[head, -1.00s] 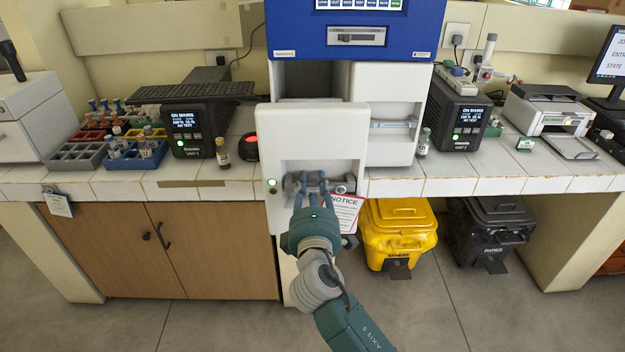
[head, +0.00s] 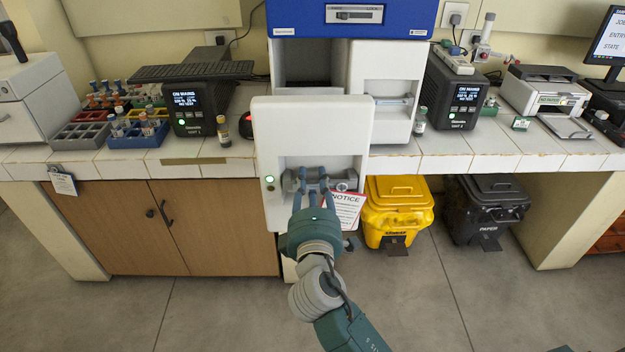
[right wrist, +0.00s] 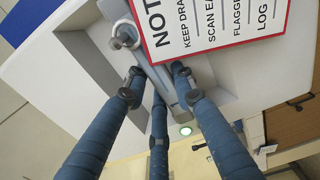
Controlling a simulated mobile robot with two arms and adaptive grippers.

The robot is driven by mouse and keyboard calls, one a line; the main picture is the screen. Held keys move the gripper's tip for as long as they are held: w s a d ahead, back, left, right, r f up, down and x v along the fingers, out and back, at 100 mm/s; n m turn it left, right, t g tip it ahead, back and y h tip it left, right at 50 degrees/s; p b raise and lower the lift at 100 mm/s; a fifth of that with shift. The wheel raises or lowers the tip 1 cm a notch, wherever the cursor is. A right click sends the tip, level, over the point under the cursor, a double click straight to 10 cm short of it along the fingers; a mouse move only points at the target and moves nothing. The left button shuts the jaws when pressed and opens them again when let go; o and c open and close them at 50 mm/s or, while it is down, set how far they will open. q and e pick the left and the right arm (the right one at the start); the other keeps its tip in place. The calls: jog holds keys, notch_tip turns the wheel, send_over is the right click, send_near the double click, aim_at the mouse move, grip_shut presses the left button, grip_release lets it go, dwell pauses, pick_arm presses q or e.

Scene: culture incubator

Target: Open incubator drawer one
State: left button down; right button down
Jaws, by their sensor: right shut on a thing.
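The white drawer front (head: 312,130) of the incubator stands well forward of the blue-topped cabinet (head: 352,48), with an open dark cavity (head: 307,66) behind and above it. A small green light (head: 269,179) glows on its left. My right gripper (head: 314,180) is shut on the grey bar handle (head: 345,185) in the recess low on this front. In the right wrist view the fingers (right wrist: 158,82) close around the bar (right wrist: 176,103). A red-edged notice (head: 346,208) hangs at the handle's right end. My left gripper is out of view.
A second white front (head: 390,92) with its own handle sits to the right, further back. The tiled bench (head: 450,150) holds vial racks, instruments and a printer. Below stand a yellow bin (head: 397,215) and a black bin (head: 487,210). Open floor lies in front.

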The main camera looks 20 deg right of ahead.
jog(key=c, duration=1.4)
grip_release()
jog(key=shift+s+a, duration=0.1)
jog(key=v, duration=1.1)
jog(key=shift+s+a, duration=0.1)
jog(key=shift+s, duration=0.3)
